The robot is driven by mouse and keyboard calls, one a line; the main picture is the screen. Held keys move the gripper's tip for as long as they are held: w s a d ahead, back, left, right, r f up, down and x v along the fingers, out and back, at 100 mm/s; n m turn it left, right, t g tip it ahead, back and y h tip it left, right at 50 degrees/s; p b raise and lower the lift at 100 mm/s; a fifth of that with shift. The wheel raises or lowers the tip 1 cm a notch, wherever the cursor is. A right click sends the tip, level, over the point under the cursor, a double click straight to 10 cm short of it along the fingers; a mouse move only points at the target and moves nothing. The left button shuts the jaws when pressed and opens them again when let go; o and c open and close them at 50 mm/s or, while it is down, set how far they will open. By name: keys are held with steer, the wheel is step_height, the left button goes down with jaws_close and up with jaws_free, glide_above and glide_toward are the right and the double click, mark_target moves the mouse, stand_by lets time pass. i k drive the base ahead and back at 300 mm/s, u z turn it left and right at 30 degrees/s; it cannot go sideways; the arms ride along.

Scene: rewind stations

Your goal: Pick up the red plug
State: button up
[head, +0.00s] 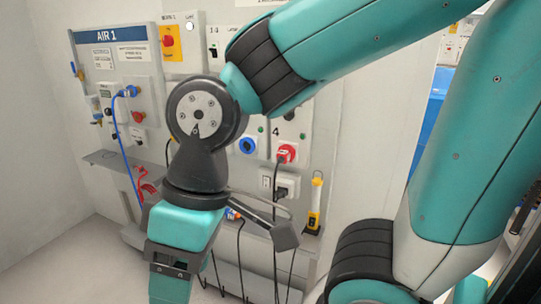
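A red plug (287,153) sits in a socket on the wall panel, just right of the number 4. A dark cable hangs down from it. My arm comes in from the right and bends down in front of the panel, left of the plug. Its wrist points down to the bottom edge of the head view, apart from the plug in the picture. My arm hides part of the panel's middle.
A blue socket (247,146) is left of the red plug. Black plugs (287,186) and a yellow-black device (315,205) are below it. The AIR 1 board (104,60) at left has a blue hose (126,170) and red coiled tubing (147,188). Cables hang low behind my wrist.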

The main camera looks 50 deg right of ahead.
mark_target(284, 156)
steer(key=z, duration=0.55)
steer(key=i, duration=0.3)
steer(key=z, duration=0.2)
